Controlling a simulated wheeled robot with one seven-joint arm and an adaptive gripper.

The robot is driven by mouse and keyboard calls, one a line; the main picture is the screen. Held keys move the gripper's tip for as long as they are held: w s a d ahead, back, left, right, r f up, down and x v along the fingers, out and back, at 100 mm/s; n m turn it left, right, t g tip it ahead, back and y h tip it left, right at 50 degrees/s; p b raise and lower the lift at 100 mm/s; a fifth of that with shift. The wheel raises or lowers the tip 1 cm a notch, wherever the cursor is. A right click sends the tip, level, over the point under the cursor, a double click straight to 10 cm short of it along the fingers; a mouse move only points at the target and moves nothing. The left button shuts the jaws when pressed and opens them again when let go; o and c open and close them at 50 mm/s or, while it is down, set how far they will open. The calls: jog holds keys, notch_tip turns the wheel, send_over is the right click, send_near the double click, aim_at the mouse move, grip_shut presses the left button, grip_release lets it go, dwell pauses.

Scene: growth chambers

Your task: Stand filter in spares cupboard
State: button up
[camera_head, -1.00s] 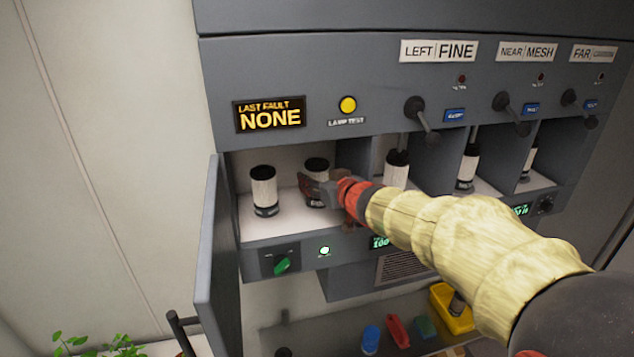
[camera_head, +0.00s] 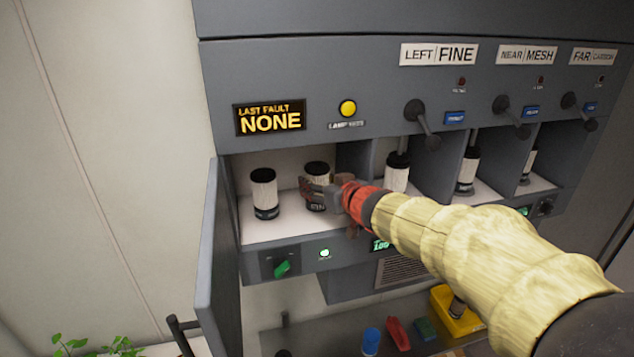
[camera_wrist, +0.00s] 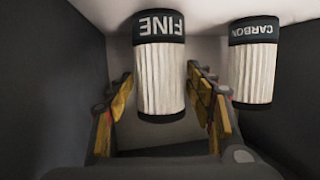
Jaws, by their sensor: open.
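A white pleated filter with dark end caps, marked FINE (camera_head: 317,173), stands upright on the floor of the open cupboard (camera_head: 285,230) at the left of the cabinet. My gripper (camera_head: 319,192) is inside the cupboard at this filter. In the wrist view, the FINE filter (camera_wrist: 160,75) appears upside down between my open fingers (camera_wrist: 162,105), with gaps on both sides. A second filter, marked CARBON (camera_wrist: 252,65), stands beside it, outside the fingers. It is the left one in the head view (camera_head: 263,190).
The cupboard door (camera_head: 212,260) hangs open at the left. A dark partition (camera_head: 352,150) closes the right side. Bays further right hold filters (camera_head: 397,178) under levers (camera_head: 420,118). A yellow bin (camera_head: 457,318) and coloured items lie on the bench below.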

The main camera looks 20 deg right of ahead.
jog(key=p+v, duration=0.1)
jog(key=v, duration=0.9)
jog(key=shift+s+p, duration=0.2)
jog(key=shift+p, duration=0.1)
